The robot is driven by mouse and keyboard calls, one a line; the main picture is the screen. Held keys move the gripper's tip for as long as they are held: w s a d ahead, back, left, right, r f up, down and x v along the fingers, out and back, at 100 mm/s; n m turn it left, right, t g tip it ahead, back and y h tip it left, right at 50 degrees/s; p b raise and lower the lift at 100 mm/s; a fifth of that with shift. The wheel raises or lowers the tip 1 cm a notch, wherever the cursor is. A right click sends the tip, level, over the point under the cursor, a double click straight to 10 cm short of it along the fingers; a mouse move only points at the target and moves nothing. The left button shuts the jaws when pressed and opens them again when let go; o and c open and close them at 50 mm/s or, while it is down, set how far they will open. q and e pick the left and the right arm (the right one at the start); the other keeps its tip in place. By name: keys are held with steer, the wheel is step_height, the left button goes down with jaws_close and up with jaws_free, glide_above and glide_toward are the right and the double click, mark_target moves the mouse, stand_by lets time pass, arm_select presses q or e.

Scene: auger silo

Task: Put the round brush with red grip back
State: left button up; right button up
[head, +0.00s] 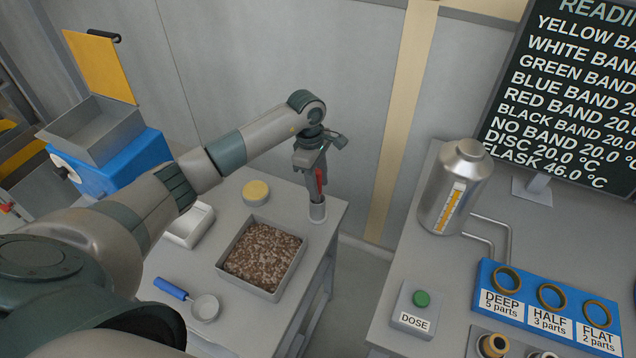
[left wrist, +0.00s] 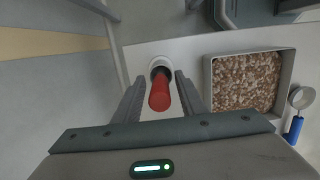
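The round brush's red grip (head: 319,181) stands upright in a small pale cup (head: 318,212) at the right corner of the left table. In the left wrist view the red grip (left wrist: 159,94) points up toward the camera, and its lower end is inside the cup (left wrist: 160,63). The brush head is hidden in the cup. My left gripper (head: 316,190) is above the cup, pointing down. In the left wrist view its fingers (left wrist: 160,80) are on either side of the grip, with a gap at each side. My right gripper is not in view.
A tray of brown granules (head: 262,255), a yellow-topped disc (head: 256,191), a white tray (head: 190,226) and a blue-handled scoop (head: 188,295) share the table. A gap separates it from the right table, with a metal flask (head: 455,185), DOSE button (head: 421,300) and blue ring rack (head: 548,300).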

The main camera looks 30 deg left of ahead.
arm_select(q)
steer(key=shift+r, duration=0.15)
steer(key=shift+r, duration=0.25)
steer(key=r+b, duration=0.1)
steer(key=r, duration=0.2)
steer(key=a+r+b, duration=0.1)
steer(key=r+b, duration=0.1)
steer(key=r, duration=0.1)
steer(key=r+b, duration=0.1)
steer(key=r, duration=0.3)
steer(key=shift+a+r+b, duration=0.1)
steer(key=shift+a+b, duration=0.1)
steer(key=shift+b, duration=0.2)
steer(key=shift+s+r, duration=0.1)
steer(key=shift+r, duration=0.45)
